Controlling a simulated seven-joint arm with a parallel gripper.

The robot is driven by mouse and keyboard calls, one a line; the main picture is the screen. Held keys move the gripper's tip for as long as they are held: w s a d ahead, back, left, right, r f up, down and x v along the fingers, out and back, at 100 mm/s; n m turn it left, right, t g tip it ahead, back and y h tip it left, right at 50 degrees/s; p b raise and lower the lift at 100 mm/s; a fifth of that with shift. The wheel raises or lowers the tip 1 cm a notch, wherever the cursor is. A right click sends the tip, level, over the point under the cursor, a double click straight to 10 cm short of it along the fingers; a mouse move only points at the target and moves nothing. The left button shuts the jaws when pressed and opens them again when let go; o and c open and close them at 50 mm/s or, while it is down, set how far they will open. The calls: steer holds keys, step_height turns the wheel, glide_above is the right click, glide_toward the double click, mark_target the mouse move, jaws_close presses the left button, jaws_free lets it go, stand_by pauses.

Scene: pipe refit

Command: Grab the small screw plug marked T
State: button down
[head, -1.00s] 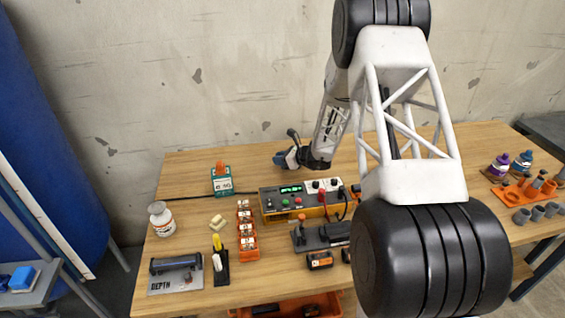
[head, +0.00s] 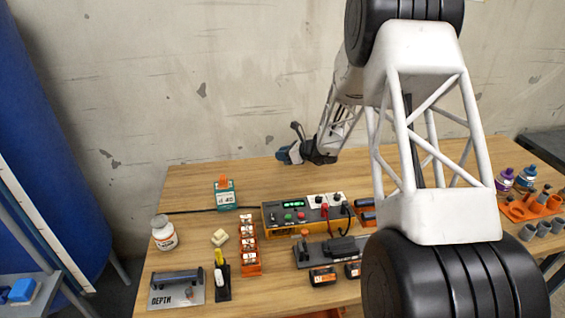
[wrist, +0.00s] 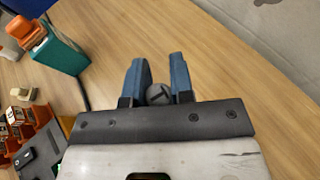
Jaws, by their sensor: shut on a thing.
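My gripper (wrist: 154,68) is shut on a small grey round piece, which looks like a screw plug (wrist: 158,94). The piece sits between the blue fingers near their base. A dark line shows on its face, but I cannot read a T. In the head view my gripper (head: 284,155) is over the back of the table, left of the arm, and the piece cannot be made out there. An orange rack (head: 250,262) with several small white-marked pieces stands on the table, and it also shows at the left of the wrist view (wrist: 42,118).
A teal box (head: 226,203) with an orange top stands left of my gripper, with a black cable beside it. A yellow-and-grey meter box (head: 275,222) stands in front. A white bottle (head: 164,238) is at the left. The table's back strip is clear.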

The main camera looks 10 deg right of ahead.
steer(key=shift+r, duration=0.45)
